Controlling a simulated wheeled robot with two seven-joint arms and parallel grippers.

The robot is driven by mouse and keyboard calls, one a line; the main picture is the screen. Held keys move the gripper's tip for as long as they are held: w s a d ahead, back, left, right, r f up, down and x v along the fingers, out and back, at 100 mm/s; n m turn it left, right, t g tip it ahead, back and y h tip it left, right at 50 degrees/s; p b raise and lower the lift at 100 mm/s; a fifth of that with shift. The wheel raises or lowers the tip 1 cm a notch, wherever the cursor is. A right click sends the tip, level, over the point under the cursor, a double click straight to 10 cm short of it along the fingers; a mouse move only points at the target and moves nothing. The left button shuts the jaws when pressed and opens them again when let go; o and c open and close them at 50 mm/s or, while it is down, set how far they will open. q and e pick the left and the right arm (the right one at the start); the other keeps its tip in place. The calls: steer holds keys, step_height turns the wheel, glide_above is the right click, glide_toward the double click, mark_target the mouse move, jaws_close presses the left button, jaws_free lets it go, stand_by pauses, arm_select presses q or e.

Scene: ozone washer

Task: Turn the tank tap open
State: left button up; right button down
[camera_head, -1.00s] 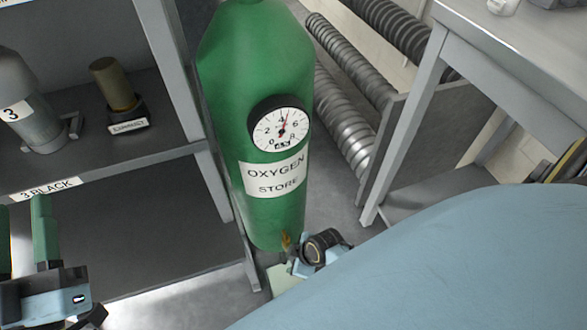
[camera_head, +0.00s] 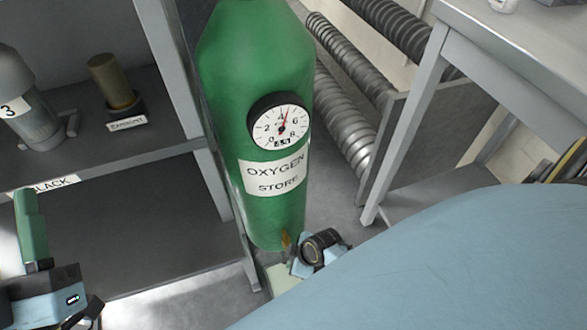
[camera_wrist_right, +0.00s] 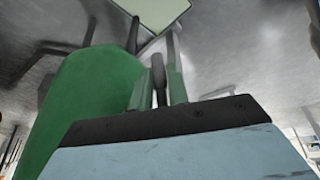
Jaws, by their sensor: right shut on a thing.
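The green oxygen tank (camera_head: 262,60) stands upright on the floor, with a round gauge and an "OXYGEN STORE" label. A small brass tap (camera_head: 286,240) shows at its lower front. My right gripper (camera_head: 297,264) is at the tap, its fingers mostly hidden by its own wrist. In the right wrist view, my right gripper (camera_wrist_right: 157,88) has its green fingers closed around a thin dark upright piece (camera_wrist_right: 158,72), apparently the tap's handle, beside the tank (camera_wrist_right: 85,105). My left gripper shows only one green finger (camera_head: 30,222) at the left edge, with nothing seen held.
A grey shelf unit (camera_head: 165,160) stands left of the tank, holding a grey canister (camera_head: 38,115) and a brown cylinder (camera_head: 112,80). Ribbed hoses (camera_head: 350,130) and a grey table (camera_head: 500,45) are to the right. A pale green plate (camera_head: 280,280) lies below the tap.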

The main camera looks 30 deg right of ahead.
arm_select(q)
steer(key=shift+s+a+r+t, duration=0.1)
steer(key=shift+s+r+t, duration=0.05)
steer(key=shift+s+t, duration=0.15)
arm_select(e)
steer(key=shift+a+y, duration=0.2)
steer(key=shift+y, duration=0.4)
arm_select(q)
steer(key=shift+r, duration=0.2)
arm_select(e)
steer(key=c, duration=1.4)
jaws_free()
steer(key=shift+w, duration=0.1)
arm_select(q)
steer(key=shift+w, duration=0.1)
arm_select(e)
steer(key=shift+o, duration=0.2)
arm_select(q)
steer(key=shift+w, duration=0.1)
arm_select(e)
steer(key=shift+r, duration=0.1)
